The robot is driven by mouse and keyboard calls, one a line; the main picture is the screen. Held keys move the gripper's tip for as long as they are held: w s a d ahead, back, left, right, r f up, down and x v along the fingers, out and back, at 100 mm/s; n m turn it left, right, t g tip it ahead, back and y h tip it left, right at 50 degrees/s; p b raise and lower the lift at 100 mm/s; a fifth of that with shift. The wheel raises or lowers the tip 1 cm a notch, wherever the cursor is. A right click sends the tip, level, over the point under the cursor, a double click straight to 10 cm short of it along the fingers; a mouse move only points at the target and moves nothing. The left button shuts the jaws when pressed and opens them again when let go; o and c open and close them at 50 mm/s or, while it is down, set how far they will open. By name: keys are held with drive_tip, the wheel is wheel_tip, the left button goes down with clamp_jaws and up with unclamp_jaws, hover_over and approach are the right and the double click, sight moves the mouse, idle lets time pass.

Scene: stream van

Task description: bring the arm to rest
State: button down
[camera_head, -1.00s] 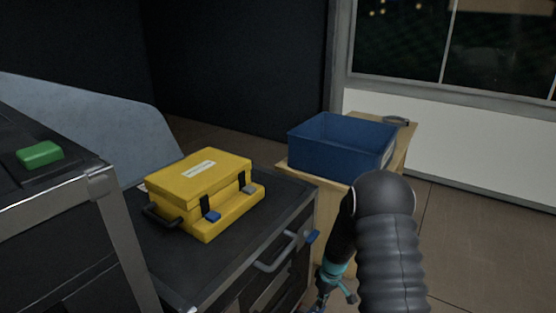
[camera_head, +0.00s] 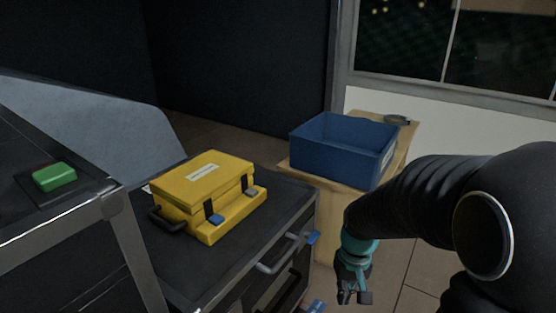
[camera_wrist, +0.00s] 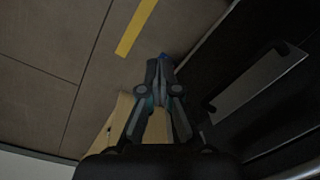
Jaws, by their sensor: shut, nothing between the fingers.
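My gripper (camera_head: 354,298) hangs at the end of my dark arm, pointing down, in the lower right of the head view. It is right of the dark drawer cabinet and in front of the wooden stand, apart from both in the picture. In the wrist view my gripper (camera_wrist: 163,60) has its fingers together with nothing between them. Below it the wrist view shows floor with a yellow stripe (camera_wrist: 136,28).
A yellow case (camera_head: 205,195), lid shut, sits on the dark cabinet (camera_head: 165,265). A blue bin (camera_head: 335,160) stands on the wooden stand (camera_head: 300,170). A green block (camera_head: 54,177) lies on the left unit. Brown floor (camera_head: 425,270) is open at right.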

drive_tip(key=s+r+t+p, duration=0.2)
drive_tip(key=s+r, duration=0.4)
drive_tip(key=r, duration=0.4)
drive_tip(key=s+r+t+p, duration=0.2)
drive_tip(key=s+r+t, duration=0.2)
drive_tip(key=s+r, duration=0.3)
wheel_tip(320, 180, up, 4)
drive_tip(key=shift+d+r+m+h+p, duration=0.2)
drive_tip(key=shift+m+h+p, duration=0.1)
drive_tip(key=shift+p, duration=0.1)
